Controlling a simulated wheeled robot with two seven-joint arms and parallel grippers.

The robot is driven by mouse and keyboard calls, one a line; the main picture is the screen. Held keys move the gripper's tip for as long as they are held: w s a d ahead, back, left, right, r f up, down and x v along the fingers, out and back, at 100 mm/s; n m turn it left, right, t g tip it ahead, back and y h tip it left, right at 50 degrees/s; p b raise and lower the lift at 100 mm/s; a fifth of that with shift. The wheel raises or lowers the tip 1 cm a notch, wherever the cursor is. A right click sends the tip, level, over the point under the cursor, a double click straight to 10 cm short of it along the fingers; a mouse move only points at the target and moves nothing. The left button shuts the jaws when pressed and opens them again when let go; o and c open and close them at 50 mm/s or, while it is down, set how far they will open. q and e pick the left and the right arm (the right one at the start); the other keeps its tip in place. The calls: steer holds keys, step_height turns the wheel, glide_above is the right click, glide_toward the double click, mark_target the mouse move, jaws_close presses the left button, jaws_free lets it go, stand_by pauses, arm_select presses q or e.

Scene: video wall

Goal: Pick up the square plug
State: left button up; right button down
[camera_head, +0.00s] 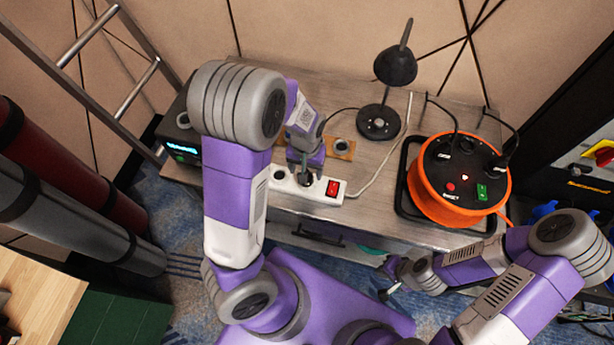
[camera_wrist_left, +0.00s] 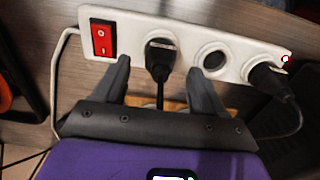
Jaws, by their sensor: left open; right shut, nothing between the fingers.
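A white power strip (camera_head: 327,194) with a red switch lies on the worktop; it also shows in the left wrist view (camera_wrist_left: 135,32). A black, squarish plug (camera_wrist_left: 160,55) sits in the socket beside the switch, its cord running down between my fingers. My left gripper (camera_wrist_left: 159,67) is open, one finger on each side of this plug, with gaps visible. In the head view my left gripper (camera_head: 305,168) is over the strip and mostly hides the plug. A second black plug (camera_wrist_left: 266,78) sits at the strip's other end. My right gripper (camera_head: 387,291) is shut and empty, in front of the cabinet.
An empty socket (camera_wrist_left: 214,61) separates the two plugs. A black lamp (camera_head: 395,68) stands behind the strip. An orange cable reel (camera_head: 432,194) stands on a dark tray to the right. A black box (camera_head: 181,130) stands at the left, and a white cable (camera_head: 390,161) crosses the worktop (camera_head: 385,210).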

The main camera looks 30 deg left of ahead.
arm_select(q)
steer(key=shift+f+b, duration=0.4)
steer(key=shift+f, duration=1.15)
steer(key=shift+c, duration=0.5)
steer(key=c, duration=1.2)
